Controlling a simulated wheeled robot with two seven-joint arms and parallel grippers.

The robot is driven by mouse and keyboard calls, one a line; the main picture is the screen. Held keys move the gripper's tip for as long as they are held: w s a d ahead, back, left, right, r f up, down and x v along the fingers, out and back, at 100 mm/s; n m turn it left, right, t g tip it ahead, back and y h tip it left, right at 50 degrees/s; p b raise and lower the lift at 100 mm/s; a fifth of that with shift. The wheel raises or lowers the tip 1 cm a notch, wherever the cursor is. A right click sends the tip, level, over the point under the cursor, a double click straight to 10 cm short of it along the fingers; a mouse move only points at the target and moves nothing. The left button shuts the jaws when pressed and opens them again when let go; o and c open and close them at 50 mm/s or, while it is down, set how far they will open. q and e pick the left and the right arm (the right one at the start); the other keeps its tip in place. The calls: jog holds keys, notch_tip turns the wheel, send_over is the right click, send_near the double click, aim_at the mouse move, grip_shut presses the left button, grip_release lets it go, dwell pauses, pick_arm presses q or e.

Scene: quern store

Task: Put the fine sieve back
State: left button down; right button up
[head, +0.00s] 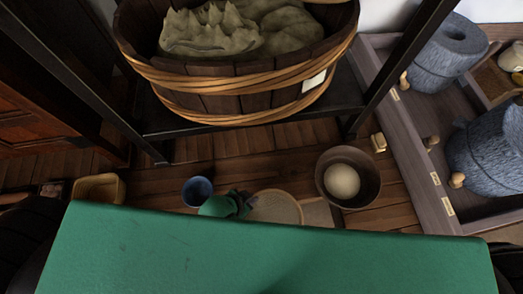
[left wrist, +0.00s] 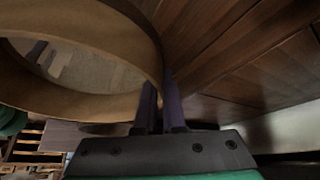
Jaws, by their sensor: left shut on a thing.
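The sieve (head: 278,208) is a round, pale wooden hoop low in the middle of the head view, partly hidden behind my own green body. My left gripper (head: 242,201) is at the left side of the sieve. In the left wrist view the dark fingers of my left gripper (left wrist: 160,105) are shut on the rim of the sieve (left wrist: 105,105), with its mesh showing inside the hoop. Whether the sieve touches the floor cannot be told. My right gripper is not in view.
A brown bowl (head: 370,190) with a pale content stands right of the sieve; a blue cup (head: 197,190) and a basket (head: 98,188) are left. A black rack (head: 210,129) bears a wooden tub (head: 240,95). Grey millstones (head: 447,55) stand in a wooden frame at right.

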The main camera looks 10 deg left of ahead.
pick_arm(q)
jog(key=w+a, duration=0.1)
jog(key=w, duration=0.4)
jog(key=w+a+b, duration=0.1)
jog(key=w+a, duration=0.1)
jog(key=w, duration=0.4)
jog(key=w+a+b, duration=0.1)
jog(key=w, duration=0.4)
jog(key=shift+w+a, duration=0.25)
jog(key=shift+w, duration=0.1)
notch_tip(320, 180, down, 3)
jog(key=shift+s+f+b, duration=0.15)
jog(key=shift+f+b, duration=0.05)
jog(key=shift+b, duration=0.3)
jog(key=shift+s, duration=0.1)
jog(key=c, duration=1)
grip_release()
jog(key=p+v, duration=0.4)
jog(key=v, duration=0.8)
